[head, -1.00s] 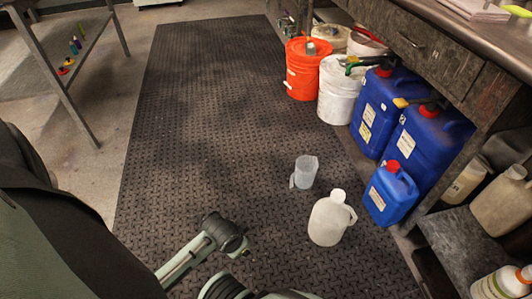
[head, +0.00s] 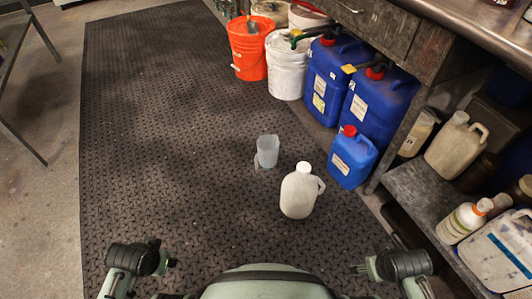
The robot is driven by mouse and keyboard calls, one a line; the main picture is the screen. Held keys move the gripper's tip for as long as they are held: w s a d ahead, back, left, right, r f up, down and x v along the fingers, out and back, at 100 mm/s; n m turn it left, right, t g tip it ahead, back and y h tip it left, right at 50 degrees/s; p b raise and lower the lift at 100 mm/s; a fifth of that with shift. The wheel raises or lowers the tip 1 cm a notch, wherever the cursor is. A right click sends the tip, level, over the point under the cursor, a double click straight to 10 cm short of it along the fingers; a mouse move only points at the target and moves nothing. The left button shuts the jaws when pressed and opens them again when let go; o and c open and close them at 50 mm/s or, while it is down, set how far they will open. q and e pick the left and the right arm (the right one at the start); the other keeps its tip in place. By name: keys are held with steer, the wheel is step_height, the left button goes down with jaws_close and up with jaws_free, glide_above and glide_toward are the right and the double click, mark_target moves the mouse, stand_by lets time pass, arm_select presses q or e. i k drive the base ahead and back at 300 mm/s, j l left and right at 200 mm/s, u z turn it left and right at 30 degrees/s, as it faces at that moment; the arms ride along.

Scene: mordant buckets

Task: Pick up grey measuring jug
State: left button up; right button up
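The grey measuring jug (head: 267,151) stands upright on the black floor mat in the head view, a translucent cup with its handle toward the lower left. A white capped jug (head: 298,193) stands on the mat, nearer to me and to its right. My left gripper (head: 168,263) is low at the left, well short of the measuring jug and apart from it. My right gripper (head: 359,268) is low at the right, also apart from both jugs. Both grippers seem empty, but their fingers are too small to read.
A small blue canister (head: 352,160) stands right of the jugs, before larger blue canisters (head: 376,108). An orange bucket (head: 250,52) and a white bucket (head: 287,70) stand farther back. A low shelf (head: 420,190) holds bottles at right. The ribbed mat (head: 165,130) is clear at left.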

mark_target(268, 145)
steer(key=i+j+z, duration=0.15)
steer(key=z, duration=0.85)
steer(key=j+z, duration=0.8)
steer(key=j, duration=0.25)
steer(key=j+z, duration=0.25)
steer(key=j, duration=0.9)
steer(key=k, duration=0.05)
